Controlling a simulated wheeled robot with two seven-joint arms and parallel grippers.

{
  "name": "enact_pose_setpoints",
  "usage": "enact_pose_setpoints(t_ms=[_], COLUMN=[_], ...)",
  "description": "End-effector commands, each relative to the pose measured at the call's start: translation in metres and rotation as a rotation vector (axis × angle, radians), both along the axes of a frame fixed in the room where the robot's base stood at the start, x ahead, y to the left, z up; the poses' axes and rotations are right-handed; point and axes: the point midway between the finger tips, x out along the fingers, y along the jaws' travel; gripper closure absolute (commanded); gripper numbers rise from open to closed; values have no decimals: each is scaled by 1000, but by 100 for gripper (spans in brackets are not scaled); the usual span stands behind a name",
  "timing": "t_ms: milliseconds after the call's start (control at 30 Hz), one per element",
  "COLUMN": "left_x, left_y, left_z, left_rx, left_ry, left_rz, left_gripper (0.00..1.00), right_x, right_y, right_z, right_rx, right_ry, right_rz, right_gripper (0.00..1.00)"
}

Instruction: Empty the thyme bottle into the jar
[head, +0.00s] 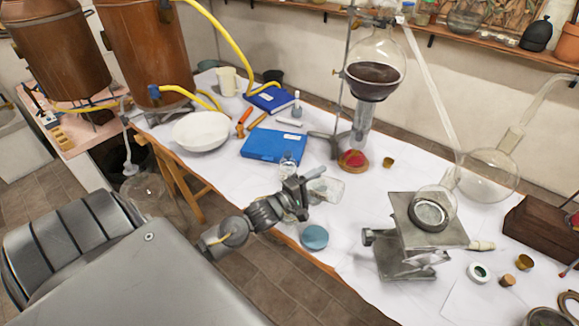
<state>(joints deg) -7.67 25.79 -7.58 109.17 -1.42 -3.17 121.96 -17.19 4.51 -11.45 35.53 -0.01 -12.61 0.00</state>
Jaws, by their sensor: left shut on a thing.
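My left gripper (306,181) reaches in over the near edge of the white-covered table and is shut on a clear glass bottle (328,189), which I take for the thyme bottle. It lies tipped nearly on its side, its far part pointing right. Its contents are too small to make out. A small clear glass vessel (288,162) shows just behind the gripper. A round blue lid (314,238) lies at the table's front edge. My right gripper is not in view.
A metal lab jack (422,235) stands right. A stand holds a round flask (375,65) of dark liquid behind. Blue books (274,145) and a white bowl (201,131) lie at the left. A glass retort (487,176) stands far right.

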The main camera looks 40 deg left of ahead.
Motion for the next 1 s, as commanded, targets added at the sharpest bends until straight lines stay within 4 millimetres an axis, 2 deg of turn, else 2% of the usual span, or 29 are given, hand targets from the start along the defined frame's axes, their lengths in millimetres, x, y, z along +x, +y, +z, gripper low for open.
enact_pose_setpoints(t_ms=[1000], left_x=[0], left_y=[3], left_z=[8], left_rx=[-114], left_ry=[-17], left_rz=[0], left_gripper=[75], right_x=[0], right_y=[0], right_z=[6], right_rx=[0], right_ry=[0], right_rz=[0], right_gripper=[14])
